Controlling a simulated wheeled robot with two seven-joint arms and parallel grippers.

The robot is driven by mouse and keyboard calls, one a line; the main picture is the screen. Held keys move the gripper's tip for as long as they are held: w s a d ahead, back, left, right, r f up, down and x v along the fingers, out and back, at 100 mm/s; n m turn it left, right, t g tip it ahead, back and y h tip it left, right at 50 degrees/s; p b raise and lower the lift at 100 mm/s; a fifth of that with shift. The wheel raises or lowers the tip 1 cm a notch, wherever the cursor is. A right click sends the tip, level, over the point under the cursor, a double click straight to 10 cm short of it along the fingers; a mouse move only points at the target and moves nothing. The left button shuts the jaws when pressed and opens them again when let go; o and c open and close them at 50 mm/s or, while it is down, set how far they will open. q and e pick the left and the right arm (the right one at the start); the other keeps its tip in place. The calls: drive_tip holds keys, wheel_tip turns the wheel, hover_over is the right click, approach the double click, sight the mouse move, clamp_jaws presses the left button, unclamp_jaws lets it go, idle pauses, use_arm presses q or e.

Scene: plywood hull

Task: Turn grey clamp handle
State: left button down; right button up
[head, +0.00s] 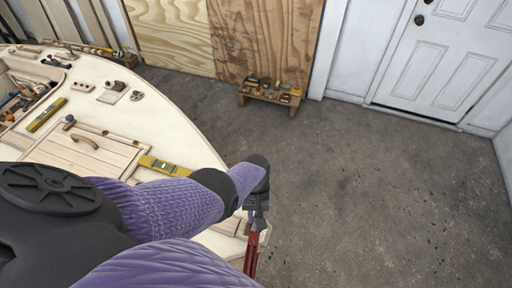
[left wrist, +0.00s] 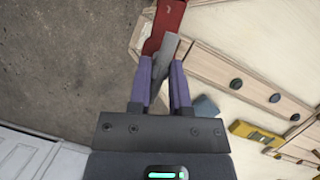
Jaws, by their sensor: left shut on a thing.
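The grey clamp handle (left wrist: 166,48) is a flat bar that shows in the left wrist view between the purple fingers of my left gripper (left wrist: 165,74). The gripper is shut on it, and the handle's far end sticks out past the fingertips. The red clamp body (left wrist: 168,20) lies just beyond, at the hull's wooden edge. In the head view my left gripper (head: 257,208) points down at the hull's edge, with the red clamp (head: 252,252) just below it. My arm hides part of the clamp there. My right gripper is not in view.
The plywood hull (head: 185,150) fills the left side, with a yellow level (head: 165,166), a wooden hatch (head: 88,150) and several small tools on it. A low bench (head: 270,98) with small items stands by the wall. The concrete floor (head: 370,190) at right is clear.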

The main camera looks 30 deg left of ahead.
use_arm(q)
drive_tip(key=shift+s+f, duration=0.1)
drive_tip(key=shift+s, duration=0.05)
drive_tip(key=c, duration=0.5)
unclamp_jaws()
drive_tip(key=p+v, duration=0.5)
drive_tip(key=v, duration=0.5)
drive_tip(key=shift+p, duration=0.4)
